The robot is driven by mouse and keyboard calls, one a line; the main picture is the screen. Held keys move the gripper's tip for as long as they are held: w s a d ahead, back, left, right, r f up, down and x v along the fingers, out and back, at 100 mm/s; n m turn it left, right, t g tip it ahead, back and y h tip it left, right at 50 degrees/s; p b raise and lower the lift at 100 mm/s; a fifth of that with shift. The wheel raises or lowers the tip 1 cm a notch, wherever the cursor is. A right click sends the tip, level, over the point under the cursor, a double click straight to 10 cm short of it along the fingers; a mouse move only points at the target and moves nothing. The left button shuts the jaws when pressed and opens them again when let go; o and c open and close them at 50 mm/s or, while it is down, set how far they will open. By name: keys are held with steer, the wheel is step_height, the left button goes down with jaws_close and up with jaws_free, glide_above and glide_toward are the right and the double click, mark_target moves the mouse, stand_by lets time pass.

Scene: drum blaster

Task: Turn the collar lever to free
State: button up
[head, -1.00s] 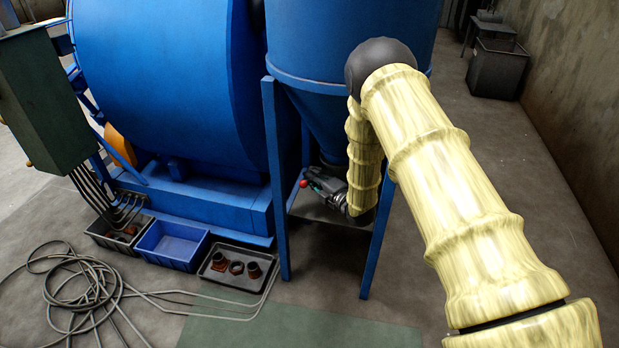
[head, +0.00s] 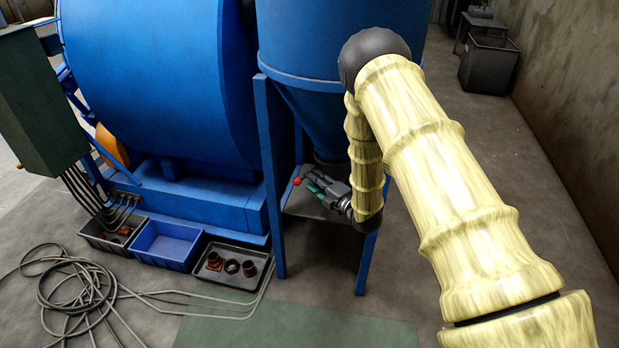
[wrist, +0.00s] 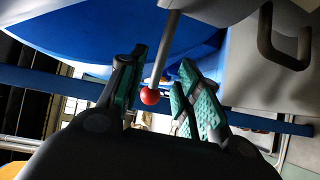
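The collar lever shows in the wrist view as a grey rod (wrist: 165,50) ending in a red ball (wrist: 150,96). The red ball (head: 297,181) also shows in the head view, under the blue hopper. My gripper (wrist: 163,62) is open, with teal-padded fingers on either side of the rod. The ball hangs between the fingers, closer to the left one, with a gap to the right one. I cannot tell whether the left finger touches it. In the head view my gripper (head: 318,186) is beside the ball, above a grey plate. The collar itself is mostly hidden.
Blue legs (head: 270,185) of the hopper (head: 335,40) stand close around my gripper. A grey handle (wrist: 268,40) is at the upper right of the wrist view. Trays, including a blue one (head: 165,262), and a coiled hose (head: 85,300) lie on the floor at left.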

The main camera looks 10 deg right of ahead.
steer(key=shift+v, duration=1.3)
steer(key=c, duration=0.4)
steer(key=shift+w+a+r+m, duration=0.1)
steer(key=shift+r+m, duration=0.05)
steer(key=shift+m, duration=0.15)
jaws_close()
step_height(320, 180, up, 10)
steer(key=a+m+g+h+p, duration=0.1)
steer(key=m+g+h+p, duration=0.4)
steer(key=m, duration=1.1)
steer(key=w+a+f+g+y+b, duration=0.2)
steer(key=w+a+f, duration=0.2)
steer(key=w+f, duration=0.2)
steer(key=shift+w+a+f+g, duration=0.15)
steer(key=shift+w+f+g, duration=0.2)
steer(key=shift+f, duration=0.35)
